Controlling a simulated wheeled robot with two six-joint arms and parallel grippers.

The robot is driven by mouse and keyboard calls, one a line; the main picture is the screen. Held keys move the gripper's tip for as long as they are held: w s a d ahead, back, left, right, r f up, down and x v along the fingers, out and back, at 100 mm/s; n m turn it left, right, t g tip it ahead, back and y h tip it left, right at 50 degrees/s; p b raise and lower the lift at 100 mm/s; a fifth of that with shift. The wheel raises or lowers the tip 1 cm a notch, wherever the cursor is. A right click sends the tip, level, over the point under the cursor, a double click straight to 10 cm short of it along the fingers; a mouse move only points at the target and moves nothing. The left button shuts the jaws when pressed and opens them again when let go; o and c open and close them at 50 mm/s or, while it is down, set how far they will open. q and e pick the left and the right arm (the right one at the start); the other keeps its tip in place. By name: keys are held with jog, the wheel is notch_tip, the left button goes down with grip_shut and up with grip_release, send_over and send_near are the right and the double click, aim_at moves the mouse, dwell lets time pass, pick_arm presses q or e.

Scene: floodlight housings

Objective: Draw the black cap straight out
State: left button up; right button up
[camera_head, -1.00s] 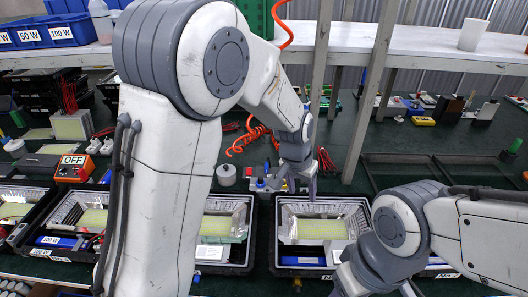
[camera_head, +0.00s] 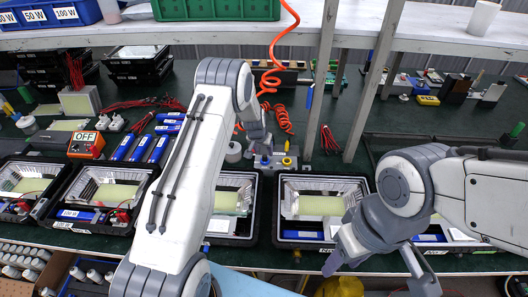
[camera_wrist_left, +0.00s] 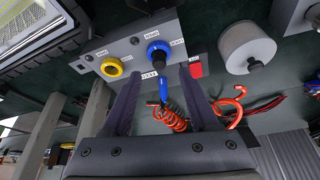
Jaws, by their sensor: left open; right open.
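The black cap (camera_wrist_left: 161,64) is a small dark piece at the centre of a blue ring (camera_wrist_left: 159,50) on a grey panel in the left wrist view. My left gripper (camera_wrist_left: 160,78) is open, with one finger on each side of the cap; whether they touch it I cannot tell. In the head view my left gripper (camera_head: 264,146) is at the grey connector box (camera_head: 285,163), and the cap is too small or hidden to make out. My right gripper (camera_head: 335,262) is low at the front right, away from the box, and holds nothing visible.
A yellow ring (camera_wrist_left: 111,67) and a red piece (camera_wrist_left: 196,70) flank the blue ring. A grey cylinder (camera_wrist_left: 246,48) stands beside the box. Red coiled hoses (camera_wrist_left: 170,118) lie near the fingers. Floodlight housings in black trays (camera_head: 322,235) line the front.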

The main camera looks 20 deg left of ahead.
aim_at(265, 155)
pick_arm(q)
jog(key=shift+p+x, duration=0.35)
jog(key=shift+x, duration=1.8)
grip_shut()
jog(key=shift+r, duration=0.15)
jog(key=shift+r+p, duration=0.35)
jog(key=shift+r, duration=0.2)
jog(key=shift+r, duration=0.25)
jog(key=shift+r+p, duration=0.8)
jog(key=shift+r, duration=0.55)
